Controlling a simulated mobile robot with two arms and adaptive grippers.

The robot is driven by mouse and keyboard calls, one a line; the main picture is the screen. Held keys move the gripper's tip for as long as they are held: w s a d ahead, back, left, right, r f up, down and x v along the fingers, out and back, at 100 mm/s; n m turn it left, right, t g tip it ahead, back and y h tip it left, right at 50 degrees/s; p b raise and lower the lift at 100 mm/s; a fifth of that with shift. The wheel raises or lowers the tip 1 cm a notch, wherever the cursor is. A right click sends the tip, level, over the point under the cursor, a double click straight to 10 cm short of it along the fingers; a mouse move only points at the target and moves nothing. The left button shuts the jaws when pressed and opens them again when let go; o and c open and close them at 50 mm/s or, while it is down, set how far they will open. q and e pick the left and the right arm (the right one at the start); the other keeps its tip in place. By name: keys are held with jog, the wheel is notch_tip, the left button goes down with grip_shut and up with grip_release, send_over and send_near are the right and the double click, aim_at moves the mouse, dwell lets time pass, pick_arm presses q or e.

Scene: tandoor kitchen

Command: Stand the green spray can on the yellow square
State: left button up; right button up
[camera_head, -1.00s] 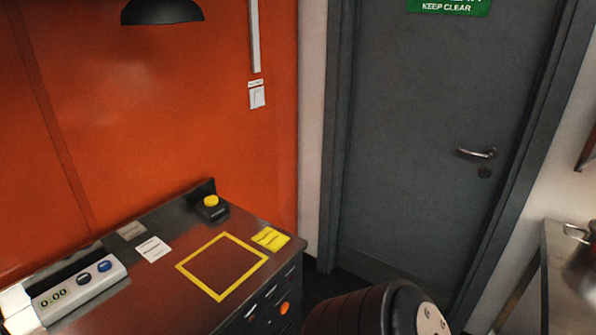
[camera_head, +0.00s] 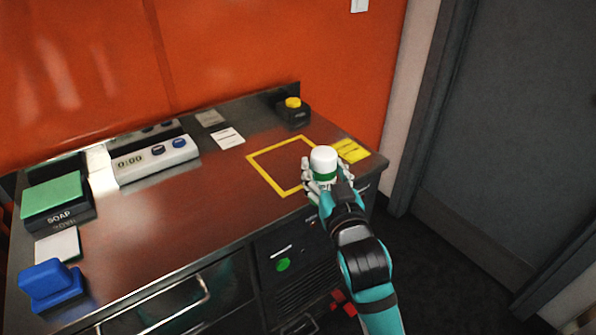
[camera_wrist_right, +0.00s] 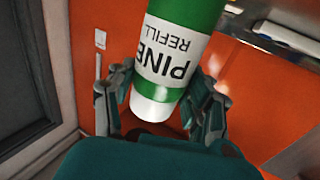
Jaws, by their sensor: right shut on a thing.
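The green spray can (camera_head: 325,177) has a white cap and stands upright in my right gripper (camera_head: 322,187). In the right wrist view the can (camera_wrist_right: 180,55), with a white label reading PINE REFILL, sits between the two fingers (camera_wrist_right: 165,108), which are closed around it. The yellow square (camera_head: 267,176) is an outline on the counter top. The can is at the square's right side near the counter's front edge, hiding part of the outline. Its base is hidden, so I cannot tell its height above the counter. My left gripper is not in view.
A black box with a yellow button (camera_head: 293,108) stands behind the square, and yellow notes (camera_head: 351,151) lie right of it. A timer (camera_head: 153,160), a soap box (camera_head: 55,201) and a blue object (camera_head: 51,284) are to the left. The inside of the square looks empty.

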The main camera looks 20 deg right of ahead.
aim_at(332, 176)
jog(key=shift+w+d+f+p, duration=0.25)
jog(key=shift+w+d+f, duration=0.5)
jog(key=shift+w, duration=1.85)
jog(key=shift+w+d+f+p, duration=0.3)
jog(key=shift+w+d+f, duration=0.35)
jog(key=shift+w, duration=1.95)
jog(key=shift+w+d+f+p, duration=0.25)
jog(key=shift+w+d+f, duration=0.5)
jog(key=shift+w, duration=1.85)
jog(key=shift+a+f, duration=0.25)
jog(key=shift+f, duration=0.05)
jog(key=o, duration=1.3)
jog(key=shift+f, duration=0.1)
jog(key=shift+o, duration=0.2)
jog(key=shift+s, duration=0.15)
jog(key=s, duration=1.1)
jog(key=shift+s+a+b, duration=0.3)
jog(key=shift+s+b, duration=0.05)
jog(key=shift+s, duration=0.05)
